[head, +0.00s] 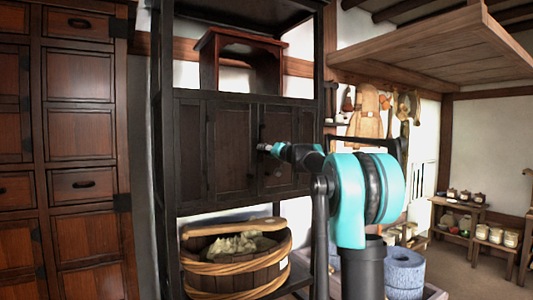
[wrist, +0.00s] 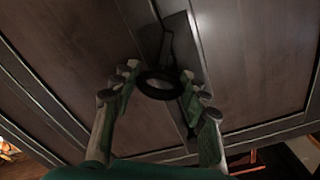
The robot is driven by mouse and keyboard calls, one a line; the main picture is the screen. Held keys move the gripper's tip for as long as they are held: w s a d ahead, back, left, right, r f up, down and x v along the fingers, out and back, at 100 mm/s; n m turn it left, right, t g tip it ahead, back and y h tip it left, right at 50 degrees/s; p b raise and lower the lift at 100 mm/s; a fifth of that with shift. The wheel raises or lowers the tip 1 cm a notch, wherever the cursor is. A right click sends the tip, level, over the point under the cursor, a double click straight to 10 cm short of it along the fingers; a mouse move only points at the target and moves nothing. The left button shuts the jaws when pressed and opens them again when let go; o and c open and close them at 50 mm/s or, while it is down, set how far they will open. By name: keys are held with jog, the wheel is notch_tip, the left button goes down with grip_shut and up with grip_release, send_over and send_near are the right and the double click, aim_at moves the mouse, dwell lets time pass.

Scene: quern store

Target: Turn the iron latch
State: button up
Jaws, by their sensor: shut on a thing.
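The iron latch is a dark ring (wrist: 160,96) hanging from a dark plate on the dark wooden cupboard doors. The doors (head: 234,150) show in the head view at the middle height of a black-framed cabinet, and they look shut. My gripper (wrist: 158,80) has its fingers on either side of the ring and is shut on it. In the head view my gripper (head: 265,148) reaches the right-hand door from the right. The latch is too small and too covered to make out there.
A small reddish-brown wooden stand (head: 240,45) is on the shelf above. A tall drawer chest (head: 75,150) is at the left. Blue-grey round stones (head: 404,270) stand at the lower right.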

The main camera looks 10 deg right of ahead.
jog(key=shift+m, duration=1)
jog(key=o, duration=1.2)
jog(key=v, duration=1.2)
